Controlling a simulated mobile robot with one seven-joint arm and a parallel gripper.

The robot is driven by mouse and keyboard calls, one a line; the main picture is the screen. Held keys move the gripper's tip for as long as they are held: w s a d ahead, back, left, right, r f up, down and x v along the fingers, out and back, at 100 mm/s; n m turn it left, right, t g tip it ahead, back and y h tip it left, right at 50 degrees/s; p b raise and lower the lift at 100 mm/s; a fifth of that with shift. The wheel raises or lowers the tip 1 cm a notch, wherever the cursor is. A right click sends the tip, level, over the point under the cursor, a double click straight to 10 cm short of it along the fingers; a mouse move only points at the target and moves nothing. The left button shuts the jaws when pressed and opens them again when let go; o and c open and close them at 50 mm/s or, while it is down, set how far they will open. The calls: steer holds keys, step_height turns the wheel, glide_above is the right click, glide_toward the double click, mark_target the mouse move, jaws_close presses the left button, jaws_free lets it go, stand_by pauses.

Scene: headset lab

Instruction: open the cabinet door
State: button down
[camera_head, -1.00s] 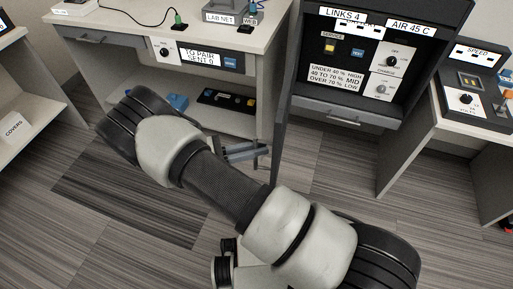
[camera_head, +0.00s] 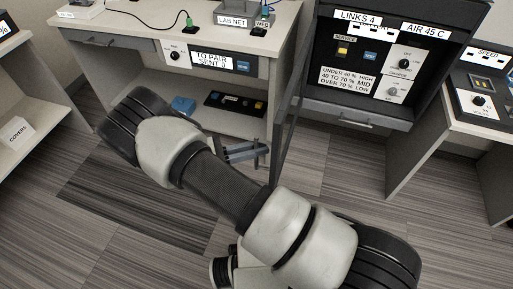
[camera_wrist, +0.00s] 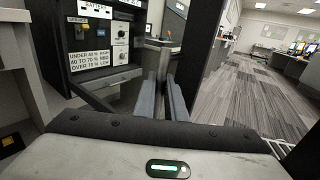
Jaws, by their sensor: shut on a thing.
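The dark cabinet (camera_head: 309,75) stands at the upper right in the head view, with its inner panel of labels and knobs showing. Its door (camera_head: 284,140) stands swung out, seen nearly edge-on at the cabinet's left side. In the wrist view the door is a dark slab (camera_wrist: 207,42) right of the fingers. My gripper (camera_head: 262,152) is at the left of the door in the head view. In the wrist view my gripper's fingers (camera_wrist: 166,98) are shut on the grey door handle (camera_wrist: 160,45). The exact contact is hard to see.
A desk (camera_head: 215,28) with a shelf stands left of the door, close to my gripper. A drawer (camera_head: 350,119) is under the cabinet panel. Another desk (camera_head: 440,125) stands at the right. Carpeted floor (camera_head: 300,170) is clear in front of the cabinet.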

steer(key=shift+s+f, duration=0.1)
steer(key=shift+s, duration=0.05)
steer(key=c, duration=1.8)
jaws_free()
steer(key=shift+a, duration=0.1)
steer(key=v, duration=1.7)
steer(key=shift+a, duration=0.2)
